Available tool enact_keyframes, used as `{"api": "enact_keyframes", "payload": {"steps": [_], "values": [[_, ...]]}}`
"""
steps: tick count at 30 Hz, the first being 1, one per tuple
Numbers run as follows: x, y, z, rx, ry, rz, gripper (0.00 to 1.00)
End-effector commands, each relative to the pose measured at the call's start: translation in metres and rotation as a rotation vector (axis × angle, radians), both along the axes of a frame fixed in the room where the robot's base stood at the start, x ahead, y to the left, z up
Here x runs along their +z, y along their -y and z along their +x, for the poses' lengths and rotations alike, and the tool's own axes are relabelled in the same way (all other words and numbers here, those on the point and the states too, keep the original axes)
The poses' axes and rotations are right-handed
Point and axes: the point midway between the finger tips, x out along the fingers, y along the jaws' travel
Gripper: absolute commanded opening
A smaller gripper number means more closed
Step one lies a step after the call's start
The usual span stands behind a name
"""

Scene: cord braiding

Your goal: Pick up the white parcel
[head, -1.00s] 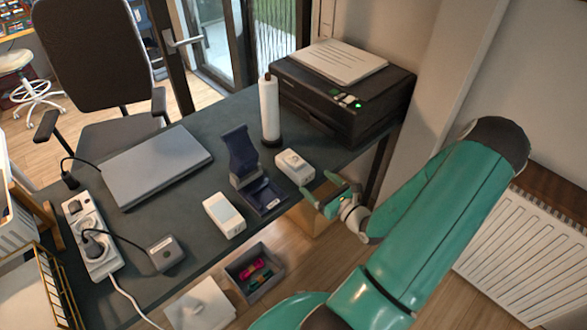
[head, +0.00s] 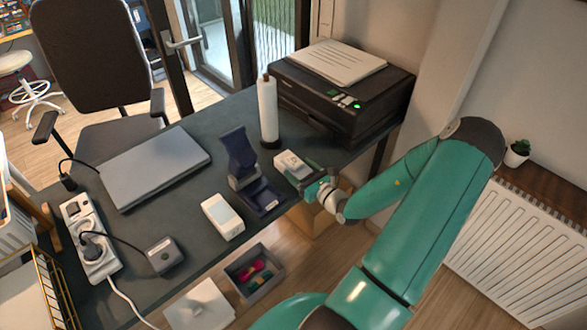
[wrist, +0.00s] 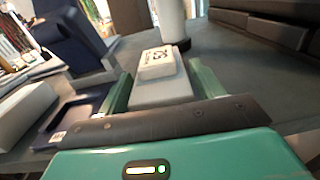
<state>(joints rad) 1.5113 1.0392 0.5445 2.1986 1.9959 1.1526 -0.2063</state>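The white parcel (head: 292,161), a small block with a dark printed mark on top, sits on a pale box-shaped base near the desk's front edge. In the wrist view the parcel (wrist: 157,61) is straight ahead, just beyond the fingertips. My gripper (head: 303,178) is at the near right side of the parcel. In the wrist view my gripper (wrist: 161,85) is open, with one green finger on each side of the pale base (wrist: 161,92). I cannot tell whether either finger touches it.
A dark blue stand (head: 244,172) is close on the left, and a white box (head: 222,216) lies beyond it. A white cylinder (head: 267,110) and a black printer (head: 340,98) stand behind. An open grey bin (head: 254,273) is below the desk edge.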

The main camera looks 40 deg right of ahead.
Motion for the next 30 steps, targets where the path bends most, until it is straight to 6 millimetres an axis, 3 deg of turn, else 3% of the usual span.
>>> {"api": "enact_keyframes", "payload": {"steps": [1,5,17,26,30], "values": [[0.000,0.000,0.000,0.000,0.000,0.000,0.56],[0.000,0.000,0.000,0.000,0.000,0.000,0.33],[0.005,0.000,0.000,0.001,0.001,-0.002,0.33],[0.034,0.000,0.000,0.001,0.001,-0.005,0.33],[0.052,0.001,-0.018,0.000,0.000,-0.004,0.33]]}}
